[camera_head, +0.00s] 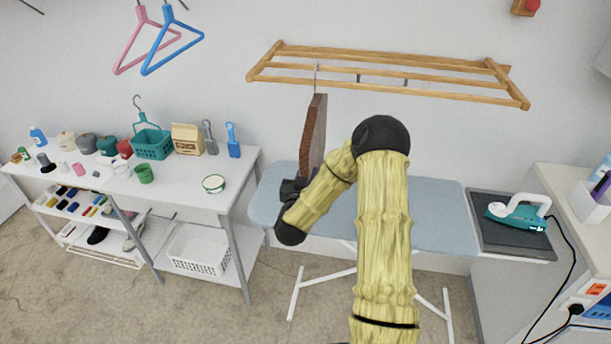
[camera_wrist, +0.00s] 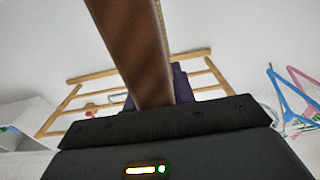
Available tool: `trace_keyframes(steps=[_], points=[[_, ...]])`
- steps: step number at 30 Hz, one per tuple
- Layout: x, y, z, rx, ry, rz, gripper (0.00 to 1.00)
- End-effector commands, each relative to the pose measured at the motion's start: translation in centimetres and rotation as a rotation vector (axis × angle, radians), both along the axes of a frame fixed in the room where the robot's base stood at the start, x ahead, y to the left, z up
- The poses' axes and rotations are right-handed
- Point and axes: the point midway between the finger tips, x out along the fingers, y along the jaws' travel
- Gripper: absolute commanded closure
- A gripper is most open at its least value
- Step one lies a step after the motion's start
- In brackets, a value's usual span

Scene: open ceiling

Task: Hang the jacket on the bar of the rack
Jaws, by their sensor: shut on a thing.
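The jacket (camera_head: 315,135) is a flat brown panel seen nearly edge-on, upright, with a thin metal hook above it. My gripper (camera_head: 293,187) is shut on its lower part. The wooden rack (camera_head: 390,73) is fixed to the wall. In the head view the hook's top overlaps the rack's front bar near its left end; I cannot tell whether they touch. In the wrist view the brown jacket (camera_wrist: 140,45) rises from my gripper (camera_wrist: 160,103), with the rack (camera_wrist: 75,95) behind it.
An ironing board (camera_head: 420,205) stands below the rack. An iron (camera_head: 520,212) rests at the right. A white shelf table (camera_head: 185,190) with several containers stands at the left. Pink (camera_head: 128,48) and blue (camera_head: 160,50) hangers hang upper left.

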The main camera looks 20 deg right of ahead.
Motion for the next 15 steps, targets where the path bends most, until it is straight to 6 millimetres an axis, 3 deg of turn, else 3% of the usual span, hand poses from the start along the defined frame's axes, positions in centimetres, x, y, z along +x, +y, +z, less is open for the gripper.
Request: trace_keyframes(steps=[15], points=[[-0.1,-0.8,-3.2,-0.002,-0.005,-0.012,1.0]])
